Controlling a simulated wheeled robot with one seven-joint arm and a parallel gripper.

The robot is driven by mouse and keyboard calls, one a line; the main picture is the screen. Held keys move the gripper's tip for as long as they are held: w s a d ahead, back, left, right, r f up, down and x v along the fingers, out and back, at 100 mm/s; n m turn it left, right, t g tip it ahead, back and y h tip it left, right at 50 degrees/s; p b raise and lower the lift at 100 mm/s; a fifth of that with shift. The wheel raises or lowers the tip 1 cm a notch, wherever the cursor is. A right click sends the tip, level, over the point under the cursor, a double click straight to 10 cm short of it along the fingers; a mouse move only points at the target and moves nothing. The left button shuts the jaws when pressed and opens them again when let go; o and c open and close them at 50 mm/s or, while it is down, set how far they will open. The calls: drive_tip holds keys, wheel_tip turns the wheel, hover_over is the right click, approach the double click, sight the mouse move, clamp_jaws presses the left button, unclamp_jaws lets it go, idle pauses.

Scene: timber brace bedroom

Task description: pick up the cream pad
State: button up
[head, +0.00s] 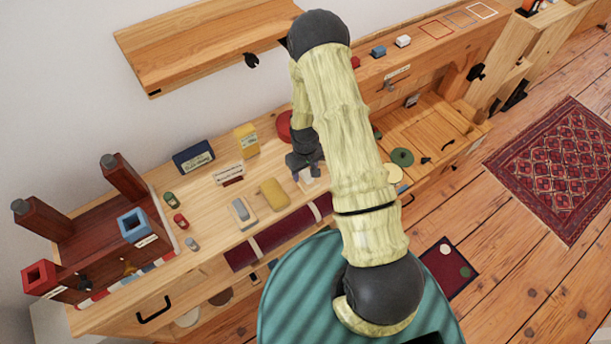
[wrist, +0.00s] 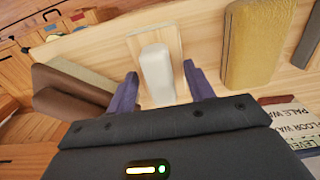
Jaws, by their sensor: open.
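The cream pad (wrist: 157,72) is a pale, rounded block lying on a light wooden board (wrist: 172,36) in the wrist view. My gripper (wrist: 160,69) is open, with one purple-grey finger on each side of the pad in that view. A gap shows between the pad and each finger. I cannot tell how far the fingertips are above the board. In the head view my gripper (head: 305,166) is over the bench, and the pad (head: 309,173) is mostly hidden beneath it.
A mustard pad (head: 272,193) and a grey pad (head: 242,212) lie to the left on the bench. A burgundy roll (head: 284,233) lies along the front edge. A yellow box (head: 246,140), a dark blue box (head: 194,157) and a white sign (head: 228,173) stand behind.

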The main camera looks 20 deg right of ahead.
sight(305, 170)
clamp_jaws()
drive_tip(key=shift+r, duration=0.1)
wheel_tip(305, 170, up, 10)
drive_tip(key=shift+f+b, duration=0.1)
drive_tip(key=shift+b, duration=1)
drive_tip(key=c, duration=1)
unclamp_jaws()
